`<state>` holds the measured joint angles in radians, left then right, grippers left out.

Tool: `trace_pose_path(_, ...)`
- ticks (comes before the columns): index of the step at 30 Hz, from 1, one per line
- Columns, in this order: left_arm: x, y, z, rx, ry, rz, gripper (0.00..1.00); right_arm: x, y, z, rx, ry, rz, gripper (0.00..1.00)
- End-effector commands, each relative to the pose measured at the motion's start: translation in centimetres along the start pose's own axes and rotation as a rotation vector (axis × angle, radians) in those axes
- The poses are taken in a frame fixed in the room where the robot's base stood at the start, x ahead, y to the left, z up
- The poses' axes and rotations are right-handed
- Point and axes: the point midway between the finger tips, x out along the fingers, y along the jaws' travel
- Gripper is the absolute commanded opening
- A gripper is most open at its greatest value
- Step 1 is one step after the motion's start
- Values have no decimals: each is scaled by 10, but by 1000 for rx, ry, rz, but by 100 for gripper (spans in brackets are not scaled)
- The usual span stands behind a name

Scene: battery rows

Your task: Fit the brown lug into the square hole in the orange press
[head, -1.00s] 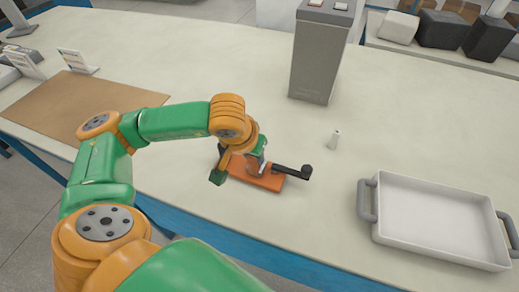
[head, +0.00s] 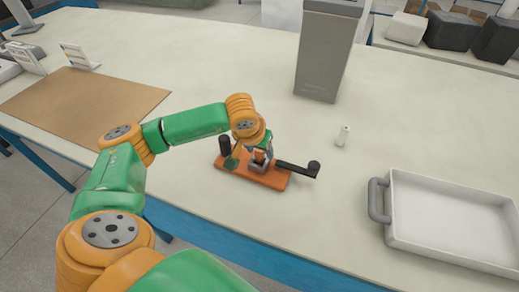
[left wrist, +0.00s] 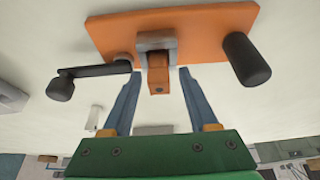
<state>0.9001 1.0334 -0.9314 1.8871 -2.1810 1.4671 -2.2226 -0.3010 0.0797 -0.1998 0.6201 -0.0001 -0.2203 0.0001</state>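The orange press (head: 240,171) lies on the table in the head view. Its orange plate (left wrist: 205,28) fills the top of the left wrist view, with a grey block (left wrist: 156,41), a black crank arm (left wrist: 95,71) and a black post (left wrist: 246,60). The brown lug (left wrist: 158,76) sticks out of the grey block; how deep it sits is hidden, and I cannot see the square hole itself. My left gripper (head: 259,157) is at the press. Its blue fingers (left wrist: 125,103) stand apart on both sides of the lug, with gaps. My right gripper is out of view.
A white tray (head: 385,215) with grey handles stands at the right. A small white bottle (head: 342,136) and a tall grey box (head: 322,60) stand behind the press. A brown mat (head: 85,100) lies at the left. The table between mat and box is clear.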

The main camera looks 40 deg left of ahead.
Motion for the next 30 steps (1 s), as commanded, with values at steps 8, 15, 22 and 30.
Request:
trace_pose_path(8, -15, 0, -2, 0, 7, 2, 59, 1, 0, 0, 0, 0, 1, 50)
trace_pose_path(15, -82, 0, -2, 1, 9, 2, 59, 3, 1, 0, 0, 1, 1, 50)
trace_pose_path(22, -118, 0, -1, 1, 4, 1, 59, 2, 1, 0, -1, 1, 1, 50)
trace_pose_path(30, -121, 0, 0, 0, 1, 0, 59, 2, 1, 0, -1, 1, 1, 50)
